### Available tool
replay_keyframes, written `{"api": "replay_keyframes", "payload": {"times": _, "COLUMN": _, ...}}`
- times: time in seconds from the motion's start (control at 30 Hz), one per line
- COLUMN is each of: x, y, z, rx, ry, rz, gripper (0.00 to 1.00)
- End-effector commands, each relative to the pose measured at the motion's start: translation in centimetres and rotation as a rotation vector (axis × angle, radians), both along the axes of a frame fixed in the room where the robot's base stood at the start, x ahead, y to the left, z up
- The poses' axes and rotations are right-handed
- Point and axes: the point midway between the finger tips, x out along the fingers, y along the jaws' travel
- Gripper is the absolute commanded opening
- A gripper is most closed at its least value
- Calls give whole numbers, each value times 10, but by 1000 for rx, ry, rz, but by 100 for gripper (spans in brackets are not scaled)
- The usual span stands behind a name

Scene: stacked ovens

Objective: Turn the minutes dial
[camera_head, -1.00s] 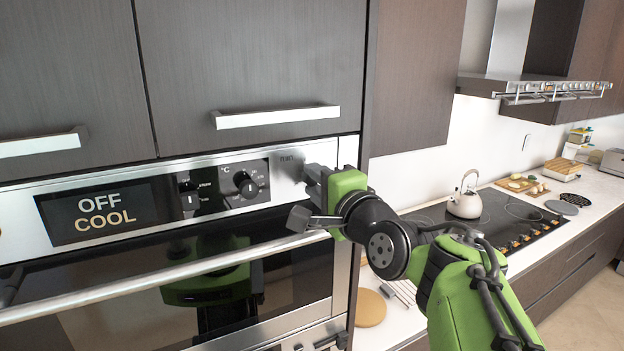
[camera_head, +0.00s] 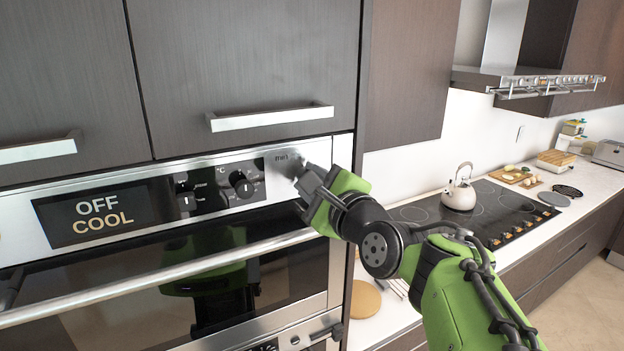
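The oven's silver control panel (camera_head: 258,205) runs across the left and middle of the head view. A small "min" label (camera_head: 281,157) is printed near its right end. My gripper (camera_head: 300,182) is at the panel just right of and below this label, tilted, with its fingers pointing to the panel. The minutes dial is mostly or wholly hidden by the gripper; a small dark shape beside the fingers is too blurred to name. I cannot tell whether the fingers touch or hold the dial. The display (camera_head: 97,213) reads OFF COOL.
Two black knobs (camera_head: 242,184) sit left of my gripper on the panel. The oven's long bar handle (camera_head: 165,277) runs below, and a cabinet handle (camera_head: 270,117) juts out above. A counter with a cooktop (camera_head: 470,212) and a kettle (camera_head: 459,192) lies to the right.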

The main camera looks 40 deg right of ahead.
Motion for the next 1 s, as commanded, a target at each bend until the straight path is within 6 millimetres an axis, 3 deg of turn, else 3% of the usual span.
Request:
{"api": "replay_keyframes", "payload": {"times": 0.43, "x": 0, "y": 0, "z": -4, "rx": 14, "ry": 6, "rz": 0, "gripper": 0}}
{"api": "replay_keyframes", "payload": {"times": 0.47, "x": 0, "y": 0, "z": -4, "rx": 13, "ry": 6, "rz": 0, "gripper": 33}}
{"api": "replay_keyframes", "payload": {"times": 0.6, "x": 0, "y": 0, "z": -3, "rx": 12, "ry": 3, "rz": -1, "gripper": 55}}
{"api": "replay_keyframes", "payload": {"times": 0.87, "x": 0, "y": 0, "z": -1, "rx": 9, "ry": 0, "rz": -1, "gripper": 56}}
{"api": "replay_keyframes", "payload": {"times": 1.0, "x": -15, "y": 4, "z": 0, "rx": 8, "ry": -5, "rz": -2, "gripper": 56}}
